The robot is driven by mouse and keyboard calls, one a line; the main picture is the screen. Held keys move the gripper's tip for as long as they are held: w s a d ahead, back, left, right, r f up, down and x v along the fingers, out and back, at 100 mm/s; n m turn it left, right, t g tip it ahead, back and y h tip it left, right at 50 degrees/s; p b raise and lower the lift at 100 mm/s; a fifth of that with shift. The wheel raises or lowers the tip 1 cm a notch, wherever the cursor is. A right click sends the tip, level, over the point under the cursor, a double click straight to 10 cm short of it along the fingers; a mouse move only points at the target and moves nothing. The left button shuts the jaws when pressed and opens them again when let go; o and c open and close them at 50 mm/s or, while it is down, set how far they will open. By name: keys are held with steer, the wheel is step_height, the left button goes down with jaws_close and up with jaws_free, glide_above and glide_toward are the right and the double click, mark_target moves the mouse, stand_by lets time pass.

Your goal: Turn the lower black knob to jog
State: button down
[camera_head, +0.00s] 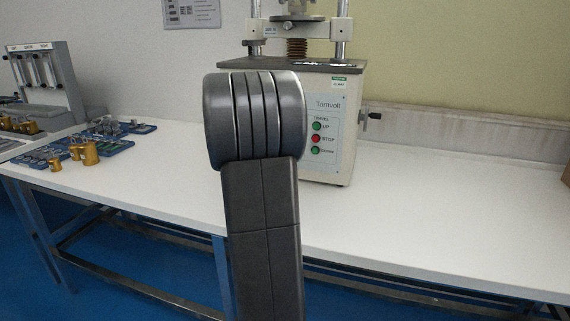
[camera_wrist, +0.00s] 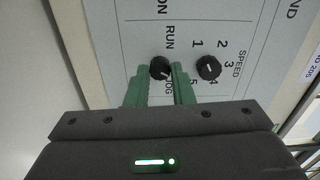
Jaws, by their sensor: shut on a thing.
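The lower black knob (camera_wrist: 160,67) shows in the wrist view on a pale panel, with RUN and JOG printed around it. My gripper (camera_wrist: 160,76) has its green fingers on either side of the knob and is shut on it. A small white mark shows on the knob, but which label it points to is hard to tell. The other black knob (camera_wrist: 208,67), with the SPEED scale, is just right of the right finger. In the head view the tester (camera_head: 345,150) stands behind my arm, which hides my gripper and the knobs.
The tester's front has green and red buttons (camera_head: 316,138), and a crank (camera_head: 371,116) sticks out on its right. Blue trays (camera_head: 110,130) and brass weights (camera_head: 90,152) lie on the left of the white bench (camera_head: 430,215). The bench right of the tester is mostly clear.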

steer(key=shift+f+m+b, duration=0.1)
steer(key=shift+m+b, duration=1.2)
steer(key=shift+m, duration=0.2)
steer(key=c, duration=1.3)
jaws_free()
steer(key=shift+o, duration=0.2)
steer(key=shift+s, duration=0.1)
steer(key=p+v, duration=0.1)
steer(key=v, duration=1.2)
steer(key=shift+s, duration=0.3)
steer(key=shift+w, duration=0.1)
